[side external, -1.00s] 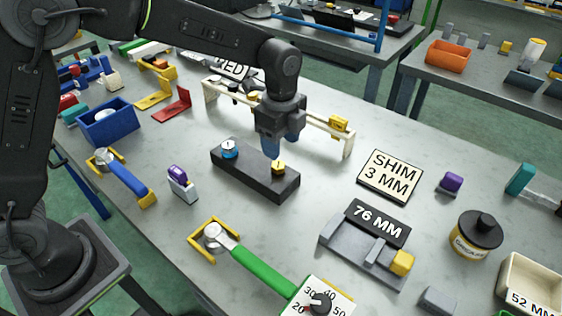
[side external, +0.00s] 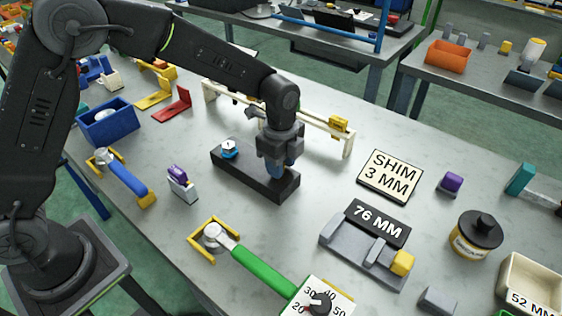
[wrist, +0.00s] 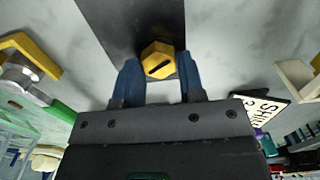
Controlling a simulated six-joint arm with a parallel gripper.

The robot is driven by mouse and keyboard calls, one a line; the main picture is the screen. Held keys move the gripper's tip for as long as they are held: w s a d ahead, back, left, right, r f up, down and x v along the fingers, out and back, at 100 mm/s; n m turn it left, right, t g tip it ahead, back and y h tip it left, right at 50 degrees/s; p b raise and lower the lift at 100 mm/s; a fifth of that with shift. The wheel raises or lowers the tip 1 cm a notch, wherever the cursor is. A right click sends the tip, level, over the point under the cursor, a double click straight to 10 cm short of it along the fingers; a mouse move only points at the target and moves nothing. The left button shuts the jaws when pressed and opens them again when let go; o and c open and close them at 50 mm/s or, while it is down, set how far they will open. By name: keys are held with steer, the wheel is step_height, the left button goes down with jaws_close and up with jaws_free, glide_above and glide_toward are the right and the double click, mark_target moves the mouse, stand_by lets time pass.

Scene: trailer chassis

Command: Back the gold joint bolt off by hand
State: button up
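The gold joint bolt (wrist: 158,62) has a hexagonal head with a dark slot and sits on the dark block (wrist: 110,14). In the wrist view it lies between the tips of my two blue fingers, with no clear grip on it. My gripper (side external: 277,170) is over the right end of the block (side external: 246,179) in the side view, pointing down, and hides the gold bolt there. My gripper (wrist: 157,72) looks open, with its fingers either side of the bolt head. A blue bolt (side external: 229,149) with a white top stands on the block's left end.
A cream rail frame (side external: 325,127) stands close behind my gripper. A green-handled wrench (side external: 262,272) lies in front, a blue-handled tool (side external: 127,180) to the left. The SHIM 3 MM plate (side external: 389,176) and 76 MM fixture (side external: 365,250) are to the right.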

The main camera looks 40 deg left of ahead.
steer(key=c, duration=0.5)
